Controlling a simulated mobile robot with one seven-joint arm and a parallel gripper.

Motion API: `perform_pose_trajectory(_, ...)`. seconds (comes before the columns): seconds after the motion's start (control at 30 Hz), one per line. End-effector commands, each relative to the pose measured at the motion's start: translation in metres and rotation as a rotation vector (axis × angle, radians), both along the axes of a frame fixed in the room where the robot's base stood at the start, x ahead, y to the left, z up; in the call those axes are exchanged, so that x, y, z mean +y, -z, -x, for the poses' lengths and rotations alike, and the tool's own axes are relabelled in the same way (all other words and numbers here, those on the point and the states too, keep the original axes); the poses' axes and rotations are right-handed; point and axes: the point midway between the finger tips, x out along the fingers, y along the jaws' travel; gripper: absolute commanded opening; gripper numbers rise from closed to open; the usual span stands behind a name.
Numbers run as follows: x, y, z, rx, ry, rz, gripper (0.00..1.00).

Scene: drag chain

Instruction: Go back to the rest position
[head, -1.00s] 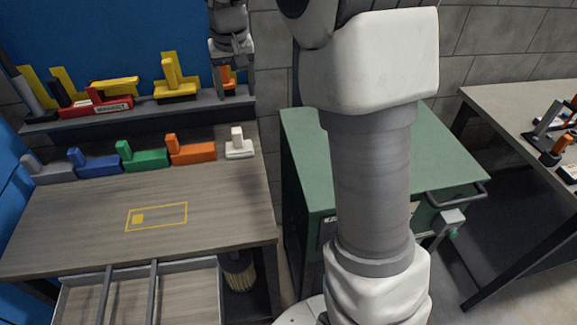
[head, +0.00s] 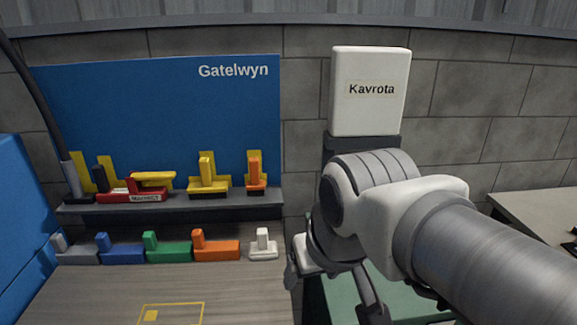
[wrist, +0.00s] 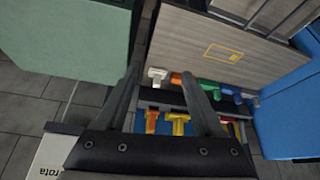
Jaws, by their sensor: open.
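My gripper (wrist: 165,75) is open in the wrist view, with its two dark fingers spread and nothing between them. It hangs in free air in front of the bench and shelf. In the head view my arm reaches in from the right and bends down at its end, right of the bench. The fingers show only partly there. An orange piece (head: 255,171) stands in a yellow holder at the right end of the dark shelf (head: 225,206), clear of my gripper.
Grey, blue, green, orange and white blocks (head: 263,245) line the wooden bench (head: 90,290). A yellow outline (head: 171,304) marks its top. A white Kavrota box (head: 370,75) is on the wall behind my arm. The green cabinet (wrist: 75,40) is right of the bench.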

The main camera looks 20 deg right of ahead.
Motion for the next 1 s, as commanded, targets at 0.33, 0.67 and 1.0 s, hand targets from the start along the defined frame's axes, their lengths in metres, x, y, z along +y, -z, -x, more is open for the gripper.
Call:
perform_pose_trajectory(0.33, 0.001, 0.012, 0.021, -0.02, -0.012, -0.004, 0.69)
perform_pose_trajectory(0.67, 0.001, 0.011, 0.021, -0.019, -0.012, -0.005, 0.69)
perform_pose_trajectory(1.0, 0.001, 0.011, 0.021, -0.019, -0.012, -0.005, 0.69)
